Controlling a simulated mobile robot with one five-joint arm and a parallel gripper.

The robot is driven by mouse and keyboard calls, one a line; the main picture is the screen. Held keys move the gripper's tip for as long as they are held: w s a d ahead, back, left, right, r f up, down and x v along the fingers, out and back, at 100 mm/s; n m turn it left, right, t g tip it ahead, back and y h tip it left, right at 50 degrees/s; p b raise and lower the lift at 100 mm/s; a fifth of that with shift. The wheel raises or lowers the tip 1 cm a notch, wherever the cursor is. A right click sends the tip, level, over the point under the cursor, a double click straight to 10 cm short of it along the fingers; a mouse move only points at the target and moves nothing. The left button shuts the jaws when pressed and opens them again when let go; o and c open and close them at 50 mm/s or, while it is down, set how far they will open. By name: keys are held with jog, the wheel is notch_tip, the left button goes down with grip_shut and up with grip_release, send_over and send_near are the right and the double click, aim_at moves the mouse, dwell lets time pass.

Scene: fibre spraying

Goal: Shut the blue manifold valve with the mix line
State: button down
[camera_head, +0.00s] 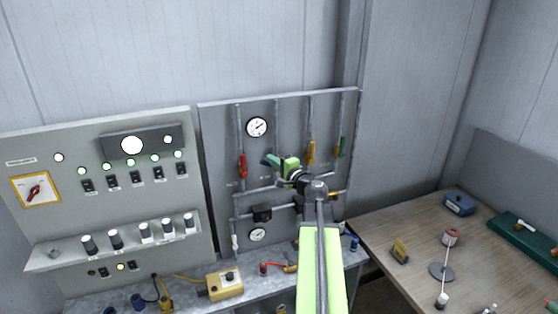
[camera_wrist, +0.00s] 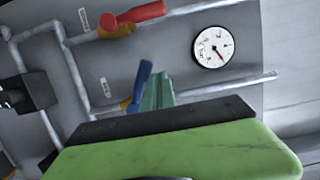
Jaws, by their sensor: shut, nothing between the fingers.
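The blue valve handle (camera_wrist: 142,82) is in the wrist view, on an orange body on a grey pipe. It slants steeply across that pipe. My gripper (camera_wrist: 157,88) is shut and empty, its teal fingertips close against the right side of the blue handle; I cannot tell if they touch. In the head view my gripper (camera_head: 279,163) is in front of the manifold panel (camera_head: 215,140), covering much of the blue valve. The red valve handle (camera_wrist: 140,12) lies along its pipe; it also shows in the head view (camera_head: 242,166).
A yellow handle (camera_head: 311,152) and a green handle (camera_head: 341,147) are to the right of my gripper. A gauge (camera_head: 257,127) is above it. A control cabinet (camera_head: 110,190) stands at left, a wooden bench (camera_head: 400,275) at right. A yellow box (camera_head: 225,284) is on the counter below.

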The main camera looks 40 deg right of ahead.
aim_at(264, 165)
jog(key=shift+w+a+f+n+g, duration=0.25)
jog(key=shift+a+f+n, duration=0.35)
jog(key=shift+n, duration=0.45)
jog(key=shift+w+a+f+n+g, duration=0.2)
jog(key=shift+a+f+n, duration=0.35)
jog(key=shift+n, duration=0.5)
jog(key=shift+d+f, duration=0.1)
jog(key=shift+f, duration=0.05)
